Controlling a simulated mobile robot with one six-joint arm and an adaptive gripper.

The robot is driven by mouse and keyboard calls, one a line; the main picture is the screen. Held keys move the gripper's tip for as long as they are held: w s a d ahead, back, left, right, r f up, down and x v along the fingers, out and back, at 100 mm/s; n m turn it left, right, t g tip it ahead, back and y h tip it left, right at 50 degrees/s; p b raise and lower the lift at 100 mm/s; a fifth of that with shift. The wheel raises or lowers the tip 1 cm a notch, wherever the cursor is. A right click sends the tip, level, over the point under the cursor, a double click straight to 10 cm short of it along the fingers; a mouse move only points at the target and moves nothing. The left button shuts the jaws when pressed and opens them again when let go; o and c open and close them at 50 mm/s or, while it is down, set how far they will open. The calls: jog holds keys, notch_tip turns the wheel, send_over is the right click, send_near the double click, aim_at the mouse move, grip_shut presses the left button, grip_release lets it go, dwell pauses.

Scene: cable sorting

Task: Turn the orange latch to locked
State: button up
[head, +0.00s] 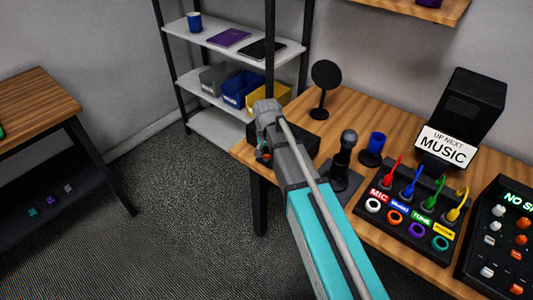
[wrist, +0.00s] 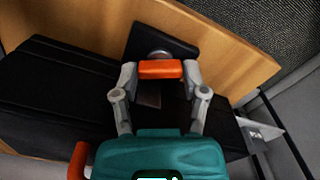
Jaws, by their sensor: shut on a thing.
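The orange latch (wrist: 160,69) is a short bar on a round pivot in front of a dark square plate (wrist: 175,45) in the wrist view. It lies level across the picture, between my fingertips. My gripper (wrist: 160,72) is shut on it, one finger touching each end. The latch sits by the black case (wrist: 55,95), which also shows on the desk's left end in the head view (head: 308,138). In the head view my arm hides most of the latch area; only a small orange bit (head: 265,155) shows beside my grey wrist. I cannot read a locked mark.
A second orange part (wrist: 78,160) shows at the lower left of the wrist view. A shelf (head: 240,45) stands behind; open floor lies left.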

jog(key=shift+n, duration=0.4)
jog(key=o, duration=1.2)
jog(key=shift+c, duration=0.2)
jog(key=shift+m, duration=0.4)
